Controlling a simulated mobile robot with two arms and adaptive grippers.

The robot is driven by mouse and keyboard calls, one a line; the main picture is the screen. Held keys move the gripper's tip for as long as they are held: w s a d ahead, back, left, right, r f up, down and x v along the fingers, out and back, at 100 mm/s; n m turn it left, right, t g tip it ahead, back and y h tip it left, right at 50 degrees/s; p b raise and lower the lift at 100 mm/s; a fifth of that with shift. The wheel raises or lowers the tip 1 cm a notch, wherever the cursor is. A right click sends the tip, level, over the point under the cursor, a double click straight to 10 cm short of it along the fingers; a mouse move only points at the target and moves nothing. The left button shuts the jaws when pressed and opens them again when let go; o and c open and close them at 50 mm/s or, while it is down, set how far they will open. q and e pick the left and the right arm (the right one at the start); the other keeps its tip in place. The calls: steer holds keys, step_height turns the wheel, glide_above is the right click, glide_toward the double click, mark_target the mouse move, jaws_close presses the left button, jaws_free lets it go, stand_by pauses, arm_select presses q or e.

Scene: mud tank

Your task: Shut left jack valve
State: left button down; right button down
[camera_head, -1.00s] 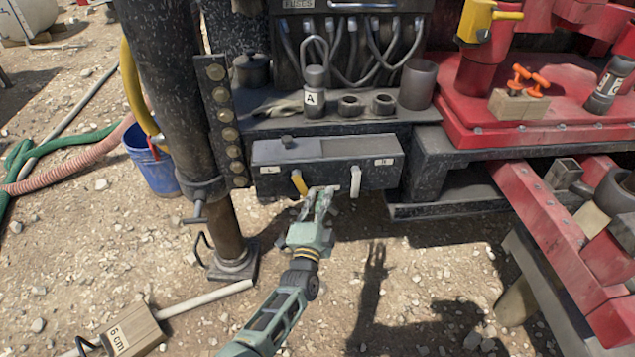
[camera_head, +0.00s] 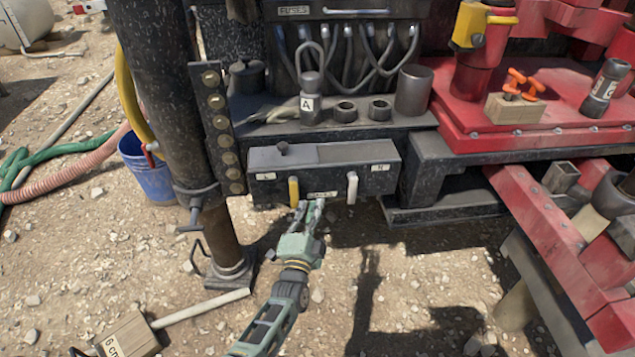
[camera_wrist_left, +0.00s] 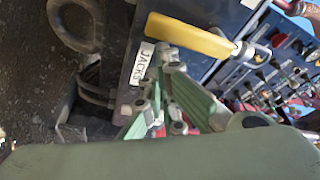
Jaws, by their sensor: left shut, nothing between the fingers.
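The jack valve box (camera_head: 325,178) is a dark box on the rig's front with two levers. The left lever (camera_head: 294,191) is yellow and hangs nearly straight down. The right lever (camera_head: 352,187) is pale and also hangs down. My left gripper (camera_head: 311,206) is shut and empty, just right of the yellow lever's lower end and below the box's middle label. In the left wrist view, the yellow lever (camera_wrist_left: 190,38) lies above the fingers (camera_wrist_left: 168,95), beside the JACKS label (camera_wrist_left: 141,64). Contact between fingers and lever cannot be told. My right gripper is out of view.
A black post (camera_head: 165,90) stands left of the box, with a blue bucket (camera_head: 147,172) behind it. Red steelwork (camera_head: 555,230) juts out at the right. The gravel before the box is open.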

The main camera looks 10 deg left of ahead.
arm_select(q)
steer(key=shift+a, duration=0.1)
steer(key=s+f, duration=0.1)
steer(key=s, duration=1.1)
steer(key=shift+f, duration=0.35)
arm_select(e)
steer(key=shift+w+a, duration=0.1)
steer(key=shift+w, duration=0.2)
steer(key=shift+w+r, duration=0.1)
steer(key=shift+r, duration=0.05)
